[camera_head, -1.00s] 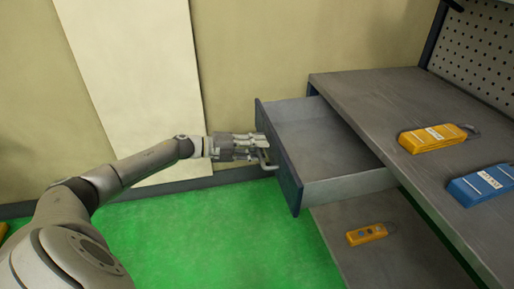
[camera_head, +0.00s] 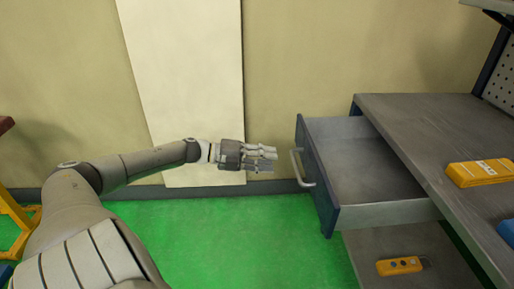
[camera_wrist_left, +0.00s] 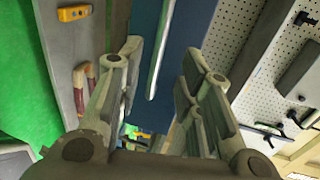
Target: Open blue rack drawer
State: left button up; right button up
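The rack drawer (camera_head: 365,165) stands pulled out to the left from under the grey worktop, with its inside in view and no object seen in it. Its dark blue front (camera_head: 316,175) carries a pale bar handle (camera_head: 297,168). My left gripper (camera_head: 274,158) is just left of the handle, apart from it, with its fingers towards the drawer front. In the left wrist view the fingers (camera_wrist_left: 155,72) are spread and empty, with the blue front (camera_wrist_left: 187,35) and the handle (camera_wrist_left: 154,60) beyond them. My right gripper is not in view.
A yellow device (camera_head: 480,172) lies on the worktop (camera_head: 430,130); part of a blue one (camera_head: 507,232) shows at the edge. Another yellow device (camera_head: 400,265) lies on the lower shelf (camera_head: 360,250). Green floor (camera_head: 230,240) is clear left of the drawer. A wall stands behind.

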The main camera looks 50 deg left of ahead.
pick_arm(q)
jog(key=shift+v, duration=1.45)
